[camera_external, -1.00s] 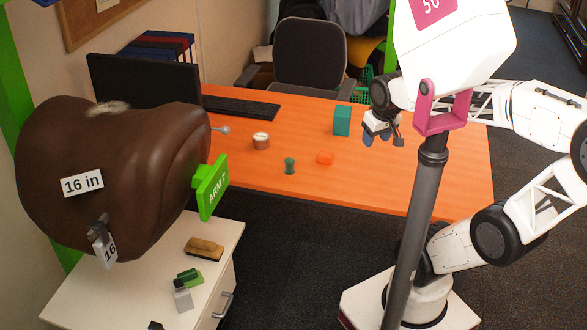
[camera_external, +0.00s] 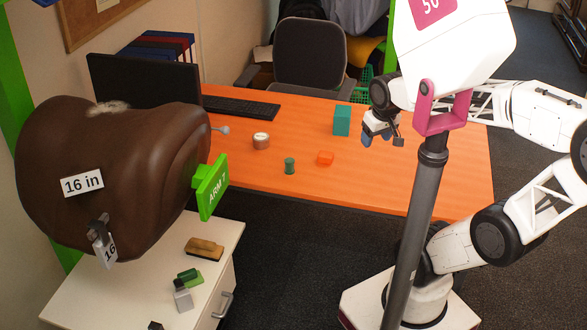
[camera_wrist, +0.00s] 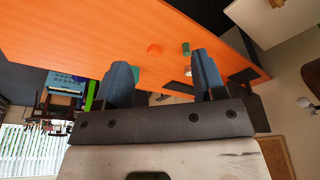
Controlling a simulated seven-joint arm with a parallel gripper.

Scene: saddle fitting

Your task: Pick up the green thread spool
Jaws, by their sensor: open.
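The green thread spool (camera_external: 289,165) stands upright near the front edge of the orange desk in the external view. It also shows small in the wrist view (camera_wrist: 186,48), beyond the fingers. My gripper (camera_external: 382,132) is above the right part of the desk, to the right of the spool and well apart from it. In the wrist view its two blue fingers (camera_wrist: 162,82) are spread with nothing held between them.
On the desk (camera_external: 440,185), an orange block (camera_external: 325,158) lies right of the spool. A round tin (camera_external: 261,141) and a teal box (camera_external: 342,120) stand farther back. A brown saddle (camera_external: 120,170) and a green ARM 7 sign (camera_external: 212,187) are at left.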

